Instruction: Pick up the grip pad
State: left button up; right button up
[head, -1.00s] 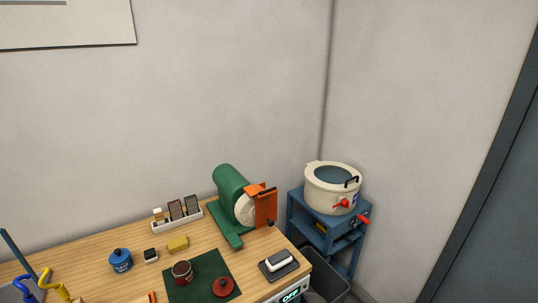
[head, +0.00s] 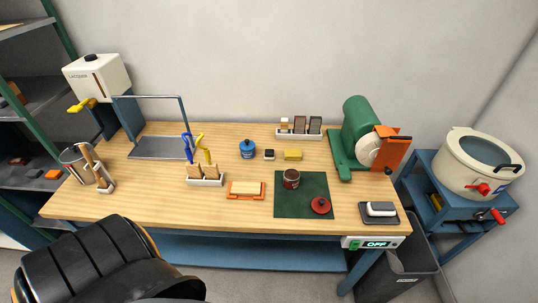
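I cannot tell for sure which thing is the grip pad. Flat candidates on the wooden workbench (head: 110,205) are an orange pad with a pale block on top (head: 246,190), a dark pad with a white-topped block (head: 380,211), and a dark green mat (head: 289,208). A small yellow block (head: 293,154) and a small black-and-white block (head: 269,154) lie behind the mat.
A lacquer dispenser (head: 97,80) is at back left. A bin (head: 395,270) stands below the right end.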

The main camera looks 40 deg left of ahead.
aim_at(270, 154)
jog(key=k+l+u, duration=0.1)
jog(key=l+u, duration=0.25)
jog(key=k+l+u, duration=0.1)
jog(key=u, duration=0.25)
